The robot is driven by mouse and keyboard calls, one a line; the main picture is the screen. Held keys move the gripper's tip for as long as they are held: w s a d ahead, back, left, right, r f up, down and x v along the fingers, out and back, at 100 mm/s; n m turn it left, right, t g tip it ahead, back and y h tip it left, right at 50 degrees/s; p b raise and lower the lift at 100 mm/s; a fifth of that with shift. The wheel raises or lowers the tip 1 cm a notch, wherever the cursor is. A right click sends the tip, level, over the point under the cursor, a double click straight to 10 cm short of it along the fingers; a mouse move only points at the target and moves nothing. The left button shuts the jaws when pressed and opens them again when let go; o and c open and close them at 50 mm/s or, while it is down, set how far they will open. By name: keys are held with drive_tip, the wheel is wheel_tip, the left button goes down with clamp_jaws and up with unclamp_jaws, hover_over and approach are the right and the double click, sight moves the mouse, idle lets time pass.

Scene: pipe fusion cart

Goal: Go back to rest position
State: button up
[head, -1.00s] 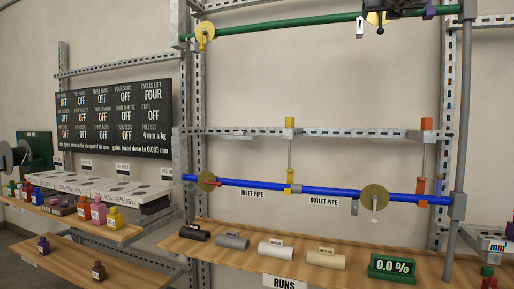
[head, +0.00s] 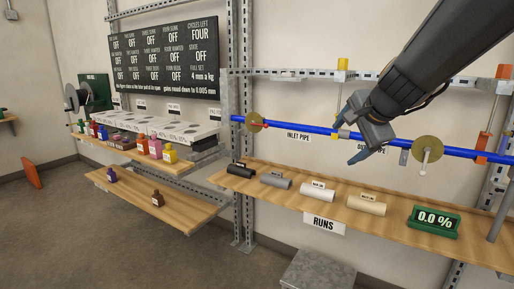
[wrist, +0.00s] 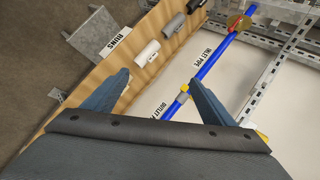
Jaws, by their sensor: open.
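My gripper (head: 352,136) is in the head view in front of the blue pipe (head: 297,130), near the outlet pipe label, which it partly covers. Its two blue-grey fingers are spread apart with nothing between them. In the wrist view my gripper (wrist: 160,92) also shows open and empty, with the blue pipe (wrist: 209,62) and a yellow-grey fitting (wrist: 183,91) beyond the fingers. My dark arm reaches in from the upper right of the head view.
Left are a black board (head: 165,50), shelves with coloured bottles (head: 157,146) and white boxes. A grey metal box (head: 318,272) stands below.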

drive_tip(key=s+a+f+n+g, duration=0.2)
drive_tip(key=s+f+n+g, duration=0.2)
drive_tip(key=s+f+n, duration=0.3)
drive_tip(key=s+a+f+n+g+h+p, duration=0.1)
drive_tip(key=s+a+f+n+g, duration=0.2)
drive_tip(key=s+f, duration=1.2)
drive_tip(key=s+n+g, duration=0.2)
drive_tip(key=s+n, duration=0.2)
drive_tip(key=s, duration=0.1)
drive_tip(key=shift+f+n+g, duration=0.3)
drive_tip(key=shift+f+n, duration=0.1)
